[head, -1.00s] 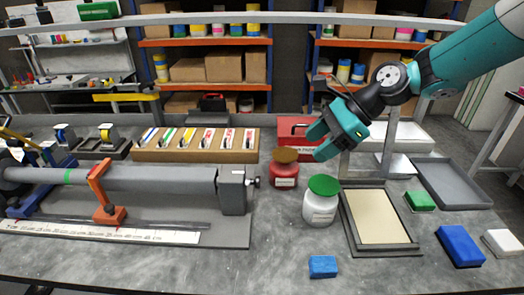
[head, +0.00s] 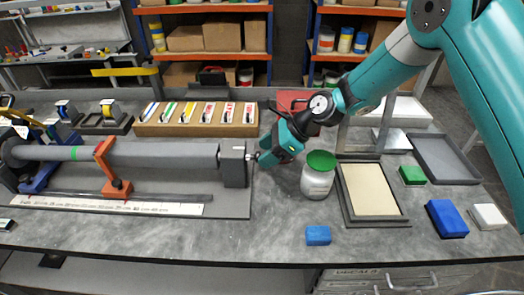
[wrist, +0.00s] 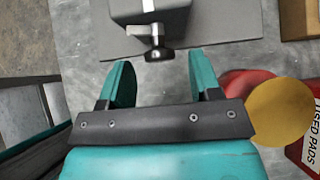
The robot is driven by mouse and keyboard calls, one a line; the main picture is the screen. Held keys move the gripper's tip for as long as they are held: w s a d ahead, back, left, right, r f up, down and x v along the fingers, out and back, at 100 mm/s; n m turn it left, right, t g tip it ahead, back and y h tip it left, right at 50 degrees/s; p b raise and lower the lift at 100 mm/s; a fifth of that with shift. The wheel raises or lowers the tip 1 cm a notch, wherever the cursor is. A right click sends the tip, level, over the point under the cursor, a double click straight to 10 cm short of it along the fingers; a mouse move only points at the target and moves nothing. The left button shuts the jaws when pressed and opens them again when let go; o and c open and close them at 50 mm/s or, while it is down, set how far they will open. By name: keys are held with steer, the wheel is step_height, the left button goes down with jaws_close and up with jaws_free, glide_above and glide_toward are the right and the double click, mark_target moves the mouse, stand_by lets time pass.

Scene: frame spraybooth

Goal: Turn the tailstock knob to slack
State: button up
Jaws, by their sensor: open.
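The grey tailstock block (head: 234,165) stands at the right end of a long grey tube (head: 160,154); it also shows at the top of the wrist view (wrist: 150,10). Its small knob (wrist: 158,54) is dark with a silver stem and sticks out towards my gripper. My gripper (head: 262,158) is just right of the block in the head view and partly hides the knob there. In the wrist view my gripper (wrist: 160,72) is open, its teal fingers apart with the knob ahead of the gap between them. The knob's setting cannot be read.
A blue block (head: 318,236) lies near the front edge. A framed tray (head: 406,218) is further right.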

steer(key=shift+x, duration=0.9)
steer(key=shift+c, duration=0.5)
steer(key=c, duration=0.8)
